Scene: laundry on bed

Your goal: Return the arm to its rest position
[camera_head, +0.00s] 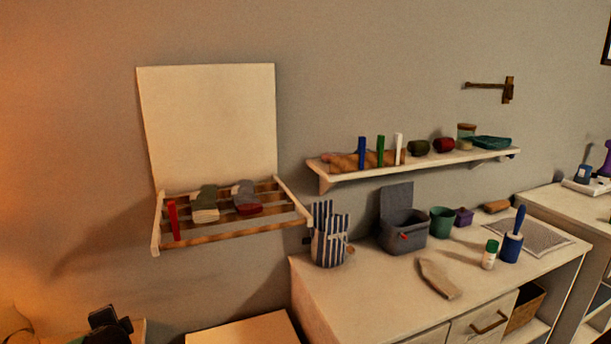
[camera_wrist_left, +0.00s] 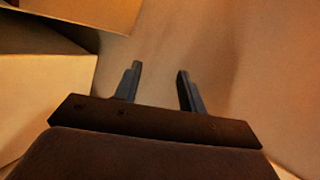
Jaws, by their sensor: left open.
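My left gripper (camera_wrist_left: 158,88) shows in the left wrist view. Its two dark fingers are apart with nothing between them. Beyond them is a plain, warm-lit surface. Pale furniture edges (camera_wrist_left: 45,105) lie to the left of the fingers. In the head view, a dark shape sits at the bottom left; I cannot tell whether it is part of my left arm. My right gripper is in neither view.
A wall rack (camera_head: 230,236) holds folded socks (camera_head: 205,205) and a red clip (camera_head: 173,220). A wall shelf (camera_head: 330,182) carries clips and rolled items. Below, a white dresser (camera_head: 375,295) holds a striped bag (camera_head: 329,240), a grey bin (camera_head: 405,236) and bottles.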

